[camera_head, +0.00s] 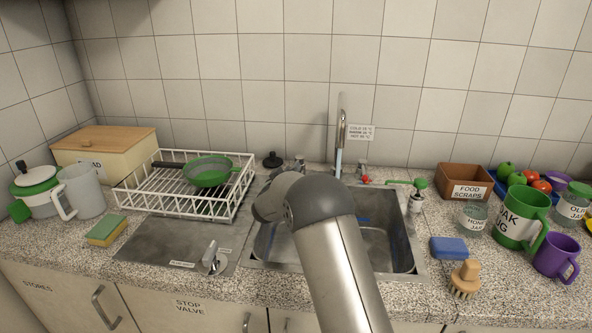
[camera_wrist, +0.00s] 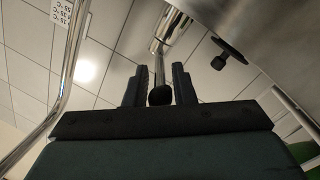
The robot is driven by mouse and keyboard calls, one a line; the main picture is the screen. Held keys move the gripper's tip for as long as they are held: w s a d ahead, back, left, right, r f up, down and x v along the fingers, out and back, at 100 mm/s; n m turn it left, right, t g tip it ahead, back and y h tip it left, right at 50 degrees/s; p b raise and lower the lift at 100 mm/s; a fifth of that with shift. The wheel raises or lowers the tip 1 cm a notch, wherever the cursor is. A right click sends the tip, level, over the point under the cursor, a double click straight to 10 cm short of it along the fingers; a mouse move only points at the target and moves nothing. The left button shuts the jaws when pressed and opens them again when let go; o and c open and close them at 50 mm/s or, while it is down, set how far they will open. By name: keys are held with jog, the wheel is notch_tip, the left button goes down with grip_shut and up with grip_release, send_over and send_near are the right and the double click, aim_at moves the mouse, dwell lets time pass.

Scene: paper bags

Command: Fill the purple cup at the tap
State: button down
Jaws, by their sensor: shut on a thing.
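A purple cup (camera_head: 556,256) with a handle stands upright on the counter at the far right in the head view. The metal tap (camera_head: 340,140) rises behind the sink; its pipe also shows at the left of the wrist view (camera_wrist: 70,75). My gripper (camera_wrist: 159,80) is hidden behind my arm in the head view. In the wrist view its two fingers are around a metal rod with a black round knob (camera_wrist: 160,96), apparently a tap lever. The gripper is shut on it.
The sink (camera_head: 390,245) is partly hidden by my arm. A dish rack (camera_head: 150,198) with a green strainer (camera_head: 208,171) stands left. A green mug (camera_head: 523,215), a blue sponge (camera_head: 448,247) and a brush (camera_head: 465,279) are near the purple cup.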

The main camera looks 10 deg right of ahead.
jog(key=c, duration=1.2)
grip_release()
jog(key=shift+c, duration=0.2)
jog(key=shift+s, duration=0.1)
jog(key=b+v, duration=0.1)
jog(key=v, duration=1.6)
jog(key=shift+b, duration=0.4)
jog(key=shift+s, duration=0.15)
jog(key=shift+c, duration=0.8)
